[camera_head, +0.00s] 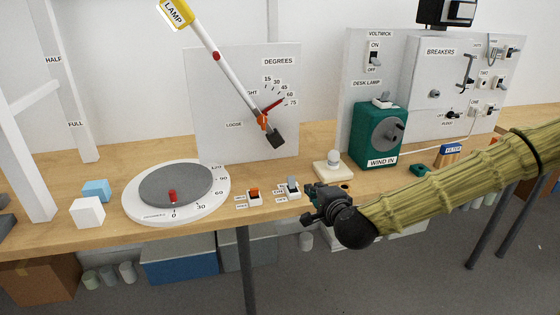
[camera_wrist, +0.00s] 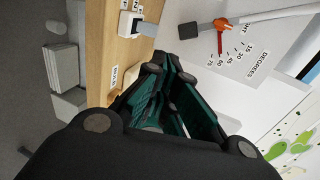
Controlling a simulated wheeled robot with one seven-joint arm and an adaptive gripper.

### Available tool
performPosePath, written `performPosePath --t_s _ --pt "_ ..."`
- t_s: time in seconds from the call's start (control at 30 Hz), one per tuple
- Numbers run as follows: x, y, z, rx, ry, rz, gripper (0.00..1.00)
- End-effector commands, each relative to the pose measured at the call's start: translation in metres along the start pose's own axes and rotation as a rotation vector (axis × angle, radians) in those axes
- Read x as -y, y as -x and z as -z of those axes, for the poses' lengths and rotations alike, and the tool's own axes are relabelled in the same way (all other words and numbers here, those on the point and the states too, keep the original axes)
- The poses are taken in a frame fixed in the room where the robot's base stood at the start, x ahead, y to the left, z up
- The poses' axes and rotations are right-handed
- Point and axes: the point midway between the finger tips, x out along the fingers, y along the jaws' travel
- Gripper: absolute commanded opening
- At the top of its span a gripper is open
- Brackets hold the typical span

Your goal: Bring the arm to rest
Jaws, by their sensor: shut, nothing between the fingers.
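My gripper (camera_head: 312,204) is at the front of the wooden bench (camera_head: 90,240), at the end of my arm, which reaches in from the right in the head view. In the wrist view its dark green and black fingers (camera_wrist: 165,68) are together and hold nothing. In the head view it is just in front of and right of a small grey-lever switch (camera_head: 292,188), partly overlapping the bench edge. I cannot tell from the head view whether it touches the bench.
A round dial (camera_head: 176,185), an orange switch (camera_head: 254,194), a white bulb base (camera_head: 333,168) and a green winder box (camera_head: 378,135) stand nearby. A lamp arm (camera_head: 225,63) leans before the DEGREES panel (camera_head: 230,130). Blue (camera_head: 97,189) and white (camera_head: 88,212) blocks lie left.

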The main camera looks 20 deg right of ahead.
Motion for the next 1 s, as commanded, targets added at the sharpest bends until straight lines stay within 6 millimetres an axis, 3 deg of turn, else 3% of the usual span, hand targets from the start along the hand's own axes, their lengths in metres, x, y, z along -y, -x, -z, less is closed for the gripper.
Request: performPosePath --t_s 0.17,0.27,0.47,0.67,1.0 --pt "-0.011 0.0 -0.006 0.014 0.031 -0.025 0.0" --pt "-0.035 0.001 -0.017 0.042 0.095 -0.077 0.0" --pt "-0.108 0.011 -0.045 0.136 0.284 -0.227 0.0" --pt "-0.184 0.034 -0.066 0.247 0.472 -0.377 0.0" --pt "-0.299 0.099 -0.079 0.462 0.774 -0.617 0.0"
